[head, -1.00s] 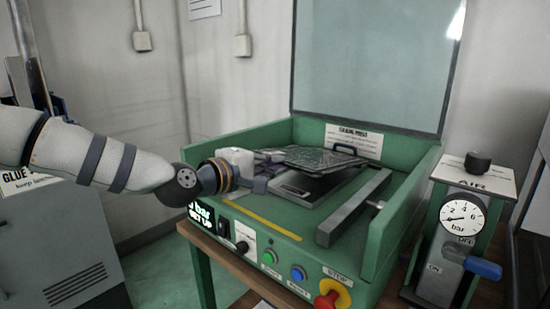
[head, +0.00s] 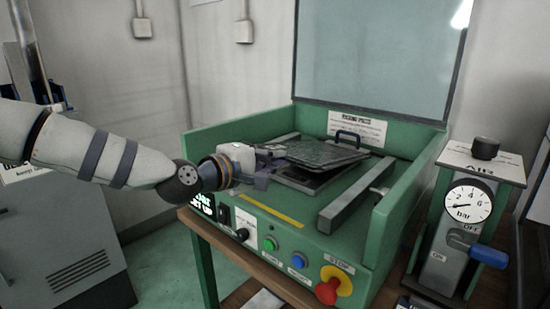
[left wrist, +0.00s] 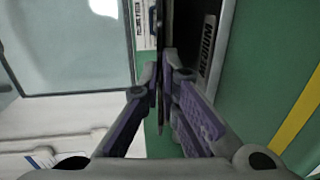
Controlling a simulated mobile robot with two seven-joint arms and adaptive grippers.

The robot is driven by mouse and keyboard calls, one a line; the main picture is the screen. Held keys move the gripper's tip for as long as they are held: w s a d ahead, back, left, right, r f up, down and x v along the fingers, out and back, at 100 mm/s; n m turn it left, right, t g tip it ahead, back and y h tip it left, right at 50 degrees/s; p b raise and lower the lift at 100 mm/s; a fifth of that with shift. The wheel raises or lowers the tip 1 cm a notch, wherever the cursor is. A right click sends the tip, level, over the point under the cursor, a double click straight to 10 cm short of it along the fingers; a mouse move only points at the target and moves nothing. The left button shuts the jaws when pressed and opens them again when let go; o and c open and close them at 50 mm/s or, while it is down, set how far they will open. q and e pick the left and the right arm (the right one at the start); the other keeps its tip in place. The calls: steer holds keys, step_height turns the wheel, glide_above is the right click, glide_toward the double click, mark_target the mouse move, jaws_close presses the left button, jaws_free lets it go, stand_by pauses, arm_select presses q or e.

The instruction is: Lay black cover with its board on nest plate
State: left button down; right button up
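The black cover with its board (head: 325,153) shows as a thin dark speckled panel in the head view, slightly tilted just above the nest plate (head: 318,188). My left gripper (head: 275,164) holds the panel by its left edge. In the left wrist view the two fingers (left wrist: 160,75) close on the panel, seen edge-on as a thin dark strip (left wrist: 160,108). The nest plate, with a label reading MEDIUM (left wrist: 208,45), lies beside the strip there. The panel hides most of the nest plate's top, and I cannot tell whether they touch. My right gripper is not in view.
The green press (head: 230,137) has side walls and a back wall. A grey bar (head: 355,196) lies right of the nest plate. A blue-black handle (head: 348,138) stands behind the panel. Knobs and a red stop button (head: 327,291) line the front. An air gauge unit (head: 468,205) stands right.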

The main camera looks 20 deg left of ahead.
arm_select(q)
steer(key=c, duration=1.7)
jaws_free()
steer(key=v, duration=0.7)
steer(key=shift+s+a+r, duration=0.1)
steer(key=shift+s, duration=0.2)
